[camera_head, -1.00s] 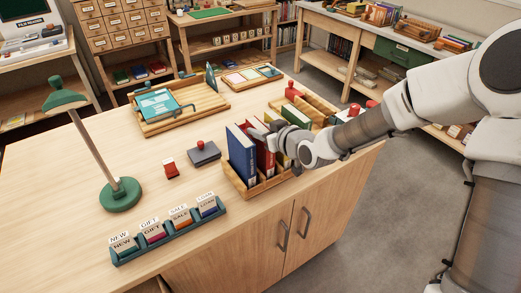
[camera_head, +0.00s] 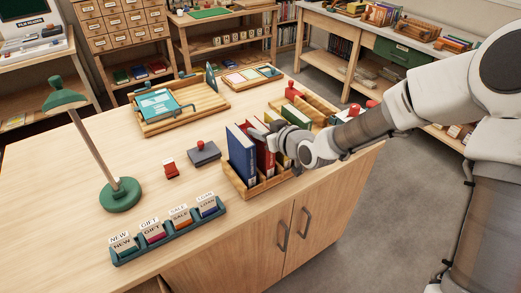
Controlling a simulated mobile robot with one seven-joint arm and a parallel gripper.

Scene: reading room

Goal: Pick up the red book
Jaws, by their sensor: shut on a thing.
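The red book (camera_head: 264,157) stands upright in a wooden book rack (camera_head: 258,190) near the table's front right edge. A blue book (camera_head: 241,155) stands to its left in the same rack, and a yellowish book (camera_head: 282,157) is to its right, partly hidden by my gripper. My gripper (camera_head: 267,141) reaches in from the right and is shut on the red book near its top. The fingertips are small and partly hidden behind the books. The red book still sits down in the rack.
A green lamp (camera_head: 120,194) and a green card holder (camera_head: 168,232) stand to the left. A dark stamp pad (camera_head: 203,154) and a red stamp (camera_head: 171,169) lie left of the rack. A wooden tray (camera_head: 180,108) is behind. A second rack (camera_head: 318,107) stands behind my gripper.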

